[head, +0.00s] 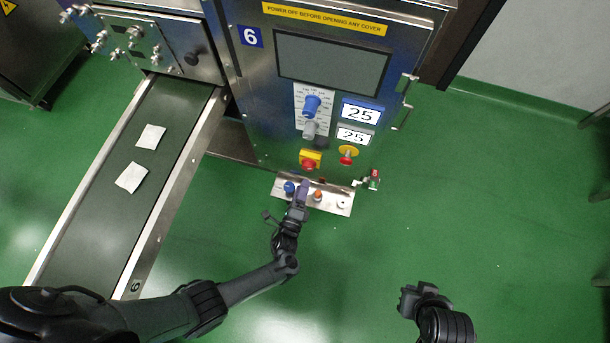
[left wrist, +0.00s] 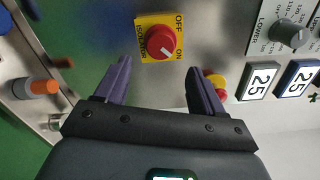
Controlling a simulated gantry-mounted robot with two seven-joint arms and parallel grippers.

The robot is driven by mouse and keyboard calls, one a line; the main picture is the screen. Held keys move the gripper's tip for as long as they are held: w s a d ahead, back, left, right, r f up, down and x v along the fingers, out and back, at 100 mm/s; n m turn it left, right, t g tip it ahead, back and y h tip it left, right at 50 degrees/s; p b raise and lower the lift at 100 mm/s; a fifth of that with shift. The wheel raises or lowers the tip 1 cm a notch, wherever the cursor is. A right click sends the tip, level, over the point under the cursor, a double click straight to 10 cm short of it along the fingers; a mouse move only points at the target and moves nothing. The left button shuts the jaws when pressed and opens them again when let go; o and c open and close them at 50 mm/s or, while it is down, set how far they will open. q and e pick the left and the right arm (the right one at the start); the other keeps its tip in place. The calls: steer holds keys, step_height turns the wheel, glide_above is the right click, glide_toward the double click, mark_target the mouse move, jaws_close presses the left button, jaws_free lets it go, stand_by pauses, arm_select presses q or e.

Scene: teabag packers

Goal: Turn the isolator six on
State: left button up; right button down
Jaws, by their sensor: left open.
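The isolator is a red rotary knob on a yellow plate (head: 310,160), low on the front of the steel machine marked 6. In the left wrist view the red knob (left wrist: 161,43) sits just beyond the fingertips, with OFF and ON printed on its plate.
A red button on a yellow ring (head: 347,155) is right of the isolator. A steel shelf (head: 330,206) with blue, orange and white knobs juts out below, close to my left gripper. A conveyor (head: 95,235) with two teabags (head: 131,178) runs at left. Green floor (head: 500,220) is free at right.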

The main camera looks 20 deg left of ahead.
arm_select(q)
steer(key=shift+s+d+p, duration=0.2)
steer(key=shift+s+p, duration=0.15)
steer(key=shift+s, duration=1.55)
